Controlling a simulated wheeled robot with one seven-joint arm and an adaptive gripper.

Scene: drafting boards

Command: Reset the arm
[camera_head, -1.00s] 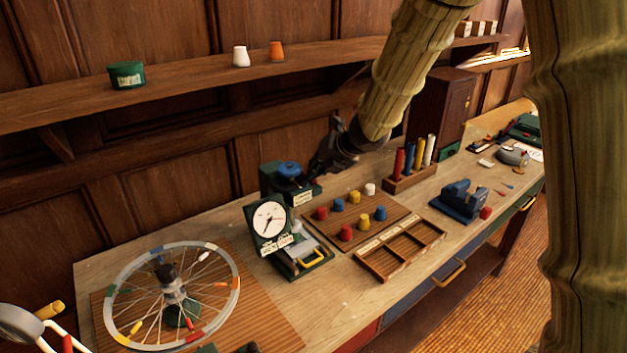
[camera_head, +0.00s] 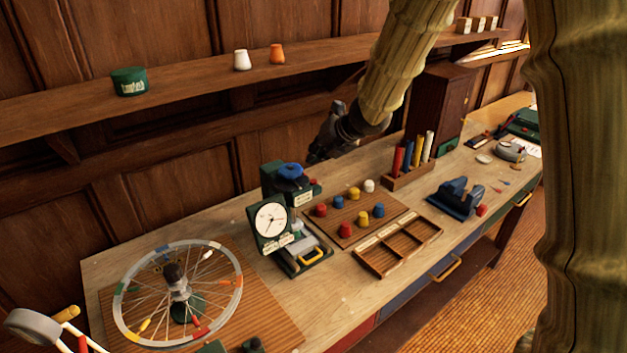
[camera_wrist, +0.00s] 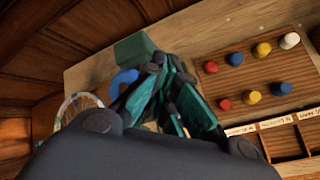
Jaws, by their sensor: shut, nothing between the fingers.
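My gripper (camera_head: 322,150) hangs at the end of my arm above the back edge of the workbench (camera_head: 345,307), near the wall panels. Behind the fingers in that view are a blue round part (camera_wrist: 122,82) and a green block (camera_wrist: 134,47), which belong to the dial device (camera_head: 271,219) on the bench. The gripper is apart from the device and higher than it.
A board with several coloured knobs (camera_head: 346,230), a divided wooden tray (camera_head: 398,262), a rack of coloured tubes (camera_head: 408,178) and a blue vise (camera_head: 455,198) stand on the bench. A spoked wheel (camera_head: 122,310) is at left. A shelf (camera_head: 190,81) runs along the wall.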

